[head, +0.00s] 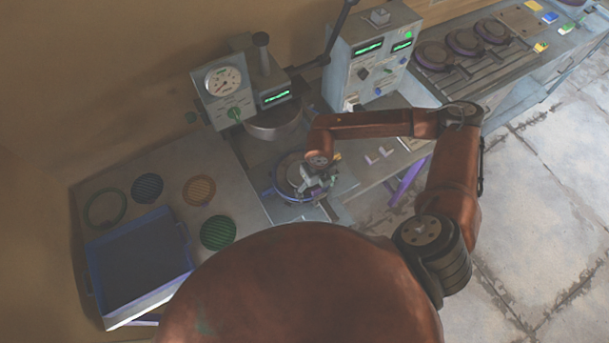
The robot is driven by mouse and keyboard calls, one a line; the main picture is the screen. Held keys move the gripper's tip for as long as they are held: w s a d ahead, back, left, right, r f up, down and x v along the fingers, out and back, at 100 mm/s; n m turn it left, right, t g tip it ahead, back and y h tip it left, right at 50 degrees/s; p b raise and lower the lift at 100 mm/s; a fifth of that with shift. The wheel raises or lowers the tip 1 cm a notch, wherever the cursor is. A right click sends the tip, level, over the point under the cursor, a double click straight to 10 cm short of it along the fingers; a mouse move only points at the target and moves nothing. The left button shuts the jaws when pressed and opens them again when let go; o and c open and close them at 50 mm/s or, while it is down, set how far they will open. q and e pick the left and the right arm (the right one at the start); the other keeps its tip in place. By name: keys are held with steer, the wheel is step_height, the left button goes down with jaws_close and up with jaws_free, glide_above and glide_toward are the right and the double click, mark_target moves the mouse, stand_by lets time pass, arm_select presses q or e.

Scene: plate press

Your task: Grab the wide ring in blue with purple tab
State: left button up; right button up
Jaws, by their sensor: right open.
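A round plate (288,172) sits on the press bed under the press head, with a blue-purple rim (270,191) around its lower edge. I cannot tell clearly whether this rim is the wide blue ring, and its tab does not show plainly. My right gripper (313,190) is open, pointing down over the right side of this plate; whether it touches the rim is unclear. A dark blue ribbed disc (147,188) lies on the left worktop. My left gripper is not in view.
On the left worktop lie a thin green ring (91,219), an orange disc (199,190), a green disc (218,232) and a blue-edged tray (183,239). The press gauge box (224,88) and control box (370,62) stand behind. Dark round plates (433,55) lie at upper right.

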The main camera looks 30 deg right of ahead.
steer(key=shift+f, duration=0.35)
steer(key=shift+c, duration=0.3)
